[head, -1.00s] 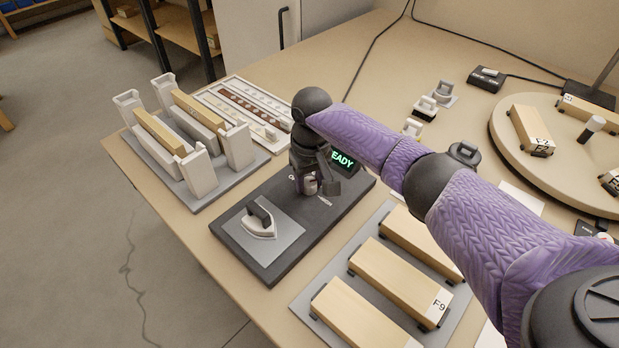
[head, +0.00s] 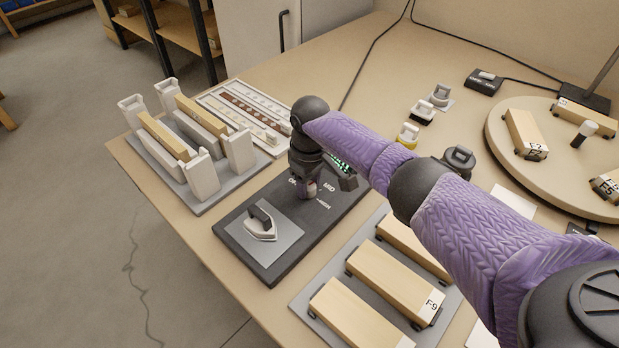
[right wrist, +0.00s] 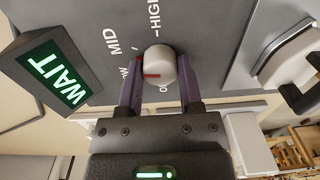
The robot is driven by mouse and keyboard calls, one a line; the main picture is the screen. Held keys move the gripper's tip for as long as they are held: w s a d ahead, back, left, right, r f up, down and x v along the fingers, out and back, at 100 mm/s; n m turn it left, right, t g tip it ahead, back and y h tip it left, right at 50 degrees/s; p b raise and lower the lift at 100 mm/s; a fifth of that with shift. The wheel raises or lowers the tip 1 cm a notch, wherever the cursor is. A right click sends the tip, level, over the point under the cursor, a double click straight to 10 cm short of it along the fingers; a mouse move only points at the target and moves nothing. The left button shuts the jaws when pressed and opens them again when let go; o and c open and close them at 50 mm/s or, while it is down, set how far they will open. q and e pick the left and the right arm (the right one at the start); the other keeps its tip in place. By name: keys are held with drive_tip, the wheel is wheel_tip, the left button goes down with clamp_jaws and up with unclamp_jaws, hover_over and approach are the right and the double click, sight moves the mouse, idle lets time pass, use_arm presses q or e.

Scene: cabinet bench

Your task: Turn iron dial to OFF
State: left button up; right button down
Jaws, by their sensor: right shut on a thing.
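The iron dial (right wrist: 160,66) is a pale round knob with a red mark, on a dark panel (head: 267,262). In the right wrist view its red mark faces left, toward the partly hidden LOW label. MID and HIGH are readable; OFF is mostly hidden. My right gripper (head: 307,192) reaches down over the panel and is shut on the dial, one finger on each side. A display (right wrist: 56,82) beside the dial reads WAIT in green. The small iron (head: 261,224) rests on a grey plate on the panel. My left gripper is not in view.
A rack (head: 186,194) with white posts and wooden bars stands left of the panel. A tray with wooden blocks (head: 392,283) lies close on the right. A round turntable (head: 503,165) with blocks is at the far right. Small knobbed items stand at the back.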

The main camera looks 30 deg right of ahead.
drive_tip(key=shift+n, duration=1)
drive_tip(key=n, duration=0.2)
drive_tip(key=shift+n+p, duration=0.3)
drive_tip(key=shift+p, duration=0.1)
drive_tip(key=n, duration=0.4)
drive_tip(key=shift+n, duration=0.3)
drive_tip(key=n, duration=0.2)
drive_tip(key=shift+n, duration=0.4)
drive_tip(key=n, duration=0.4)
drive_tip(key=shift+n, duration=1.8)
drive_tip(key=shift+a, duration=0.1)
